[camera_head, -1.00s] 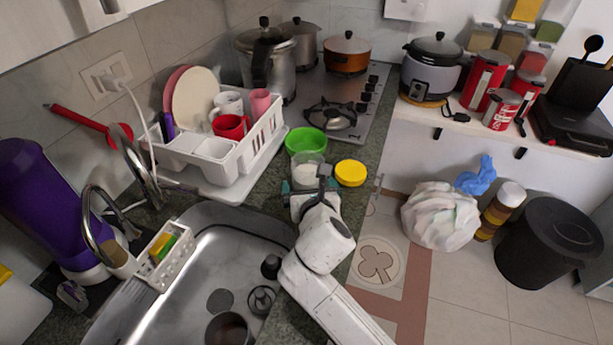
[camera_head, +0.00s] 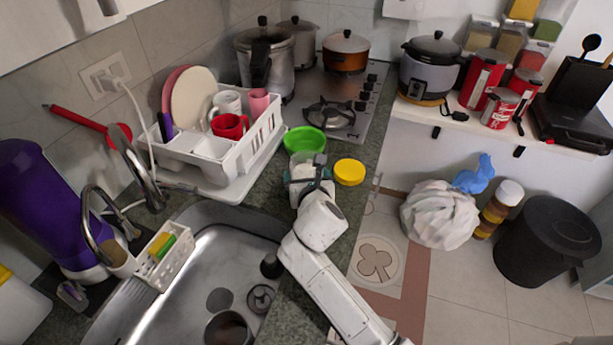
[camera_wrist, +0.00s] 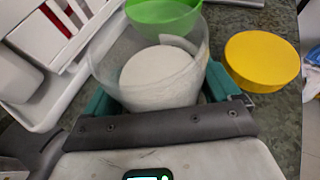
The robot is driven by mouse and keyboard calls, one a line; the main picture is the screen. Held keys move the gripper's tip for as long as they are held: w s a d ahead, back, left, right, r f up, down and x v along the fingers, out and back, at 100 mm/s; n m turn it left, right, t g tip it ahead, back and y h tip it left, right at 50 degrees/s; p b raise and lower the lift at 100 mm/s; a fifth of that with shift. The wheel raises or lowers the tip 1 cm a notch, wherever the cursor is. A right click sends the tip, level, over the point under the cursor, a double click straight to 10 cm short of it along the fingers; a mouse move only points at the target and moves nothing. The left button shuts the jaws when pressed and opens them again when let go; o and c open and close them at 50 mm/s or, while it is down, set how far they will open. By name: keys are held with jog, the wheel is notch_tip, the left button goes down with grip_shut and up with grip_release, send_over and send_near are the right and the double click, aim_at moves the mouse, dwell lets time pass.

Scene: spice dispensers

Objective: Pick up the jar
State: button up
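The jar (camera_wrist: 165,72) is clear, with white content inside, and stands on the counter in the wrist view. In the head view, the jar (camera_head: 304,160) is partly hidden behind my gripper. My gripper (camera_wrist: 162,95) has its teal fingers spread wide, one on each side of the jar's lower part; it also shows in the head view (camera_head: 306,170). The fingers look very close to the glass, and I cannot tell whether they touch it.
A green bowl (camera_head: 304,139) stands right behind the jar. A yellow lid (camera_head: 349,172) lies to its right. The white dish rack (camera_head: 240,157) is at the left, and the sink (camera_head: 235,250) is in front. The stove (camera_head: 335,115) is farther back.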

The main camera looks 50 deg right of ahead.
jog(key=c, duration=0.7)
jog(key=shift+r, duration=0.1)
jog(key=shift+c, duration=0.7)
jog(key=shift+r, duration=0.1)
